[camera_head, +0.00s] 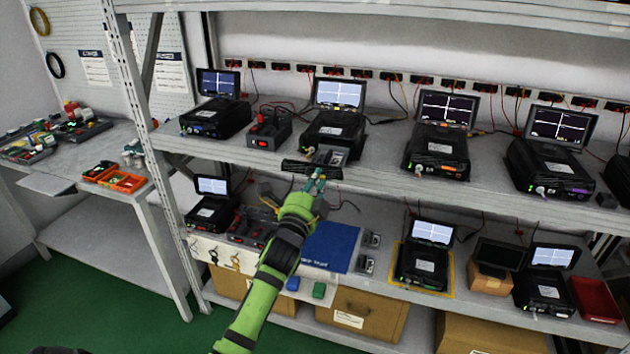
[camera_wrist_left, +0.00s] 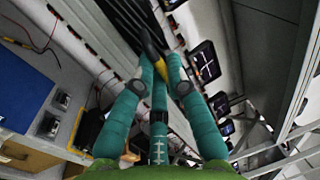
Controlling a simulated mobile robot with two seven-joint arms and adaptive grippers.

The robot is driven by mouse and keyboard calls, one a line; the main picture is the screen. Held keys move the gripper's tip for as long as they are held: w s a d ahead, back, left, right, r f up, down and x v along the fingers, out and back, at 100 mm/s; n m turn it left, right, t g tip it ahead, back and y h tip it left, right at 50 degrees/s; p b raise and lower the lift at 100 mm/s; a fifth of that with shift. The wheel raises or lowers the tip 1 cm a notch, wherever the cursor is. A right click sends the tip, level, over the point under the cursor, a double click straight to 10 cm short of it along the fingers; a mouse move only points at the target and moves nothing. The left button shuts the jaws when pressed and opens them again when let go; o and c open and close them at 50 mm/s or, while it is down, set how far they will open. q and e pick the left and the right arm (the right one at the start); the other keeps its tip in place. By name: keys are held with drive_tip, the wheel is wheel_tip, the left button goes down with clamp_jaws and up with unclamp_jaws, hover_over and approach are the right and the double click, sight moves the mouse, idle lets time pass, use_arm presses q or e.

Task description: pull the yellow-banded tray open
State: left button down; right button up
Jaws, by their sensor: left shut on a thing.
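A dark tray (camera_head: 298,166) sits low at the front of a black tester (camera_head: 334,130) with a lit screen on the upper shelf. It projects forward past the shelf's front edge, and a grey part (camera_head: 330,156) shows on it. My left gripper (camera_head: 317,184) is at the tray's front, shut on it. In the left wrist view, the teal fingers (camera_wrist_left: 160,70) close around a dark piece with a yellow band (camera_wrist_left: 151,44). The fingers hide part of the tray front. My right gripper is in neither view.
More testers stand along the upper shelf, including one with an orange mark (camera_head: 437,150) to the right. The lower shelf holds a blue mat (camera_head: 332,246) and a tester on a yellow-edged mat (camera_head: 424,266). A side bench (camera_head: 60,165) with orange bins stands left.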

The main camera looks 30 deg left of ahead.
use_arm(q)
drive_tip(key=shift+w+a, duration=0.15)
drive_tip(key=shift+w, duration=0.25)
drive_tip(key=c, duration=1.7)
unclamp_jaws()
drive_tip(key=o, duration=0.5)
drive_tip(key=shift+c, duration=0.2)
drive_tip(key=shift+s, duration=0.1)
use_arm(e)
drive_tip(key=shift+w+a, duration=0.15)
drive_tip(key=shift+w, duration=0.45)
use_arm(q)
drive_tip(key=v, duration=1.2)
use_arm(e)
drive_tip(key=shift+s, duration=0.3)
